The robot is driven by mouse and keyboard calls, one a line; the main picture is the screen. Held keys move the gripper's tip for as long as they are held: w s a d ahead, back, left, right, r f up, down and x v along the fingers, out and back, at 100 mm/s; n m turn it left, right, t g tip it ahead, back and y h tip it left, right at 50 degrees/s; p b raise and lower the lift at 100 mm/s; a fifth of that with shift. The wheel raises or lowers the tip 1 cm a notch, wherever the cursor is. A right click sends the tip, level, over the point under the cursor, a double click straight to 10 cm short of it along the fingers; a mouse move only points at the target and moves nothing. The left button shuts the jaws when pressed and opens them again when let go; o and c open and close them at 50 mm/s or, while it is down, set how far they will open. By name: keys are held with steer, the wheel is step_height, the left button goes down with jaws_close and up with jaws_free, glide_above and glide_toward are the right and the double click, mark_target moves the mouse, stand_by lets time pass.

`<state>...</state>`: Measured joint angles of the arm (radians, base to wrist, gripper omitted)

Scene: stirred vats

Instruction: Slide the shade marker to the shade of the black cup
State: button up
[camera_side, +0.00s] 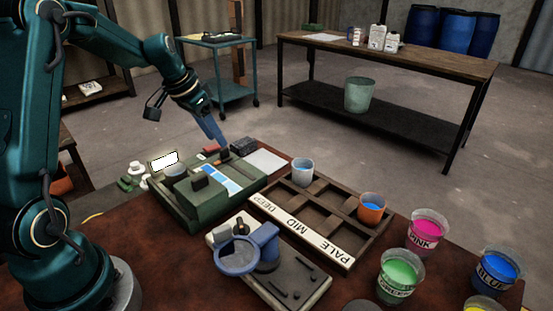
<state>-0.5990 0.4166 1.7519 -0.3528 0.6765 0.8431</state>
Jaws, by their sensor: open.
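A green bench device (215,207) carries a strip of blue shades (222,178), running from darker to pale. A dark block (200,181) stands beside the strip and a small orange piece (222,155) sits at its far end; I cannot tell which is the shade marker. A greyish cup (175,172) stands at the device's left, below a lit white panel (163,160). No cup looks plainly black. My gripper (219,143) is above the far end of the device, pointing down, open, with nothing visible in it. Its fingertips are small and hard to separate.
Pink (427,232), green (399,276) and blue (495,273) tubs stand right. A blue ringed stand (237,256) is in front.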

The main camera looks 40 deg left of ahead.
mark_target(221, 149)
steer(key=shift+x, duration=2.4)
steer(key=shift+r, duration=0.1)
jaws_close()
